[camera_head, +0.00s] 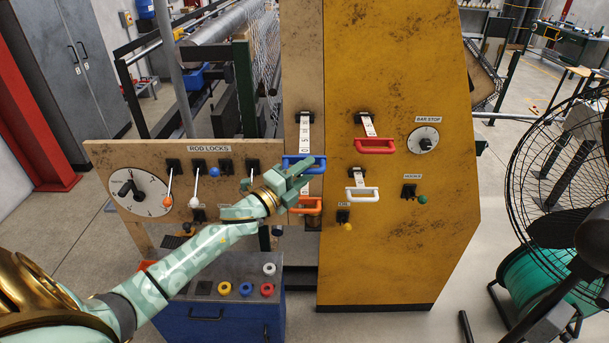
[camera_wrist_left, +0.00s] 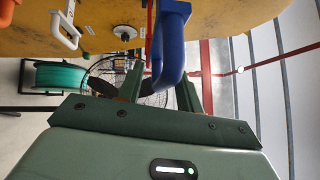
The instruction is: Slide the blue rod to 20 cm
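The blue rod's U-shaped handle (camera_head: 303,161) is on the front of the wooden panel, with a white numbered scale strip (camera_head: 304,133) running above it. My left gripper (camera_head: 302,174) is at this handle and covers part of it in the head view. In the left wrist view the blue handle (camera_wrist_left: 170,45) comes down between the two fingers of my left gripper (camera_wrist_left: 161,88). The fingers are apart, with a gap between the left finger and the handle; contact at the right finger is unclear. My right gripper is in neither view.
A red handle (camera_head: 374,146) and a white handle (camera_head: 361,192) are to the right on the yellow panel. An orange handle (camera_head: 305,206) is just below the blue one. Rod-lock levers (camera_head: 214,171) are to the left. A large fan (camera_head: 560,190) stands at the right.

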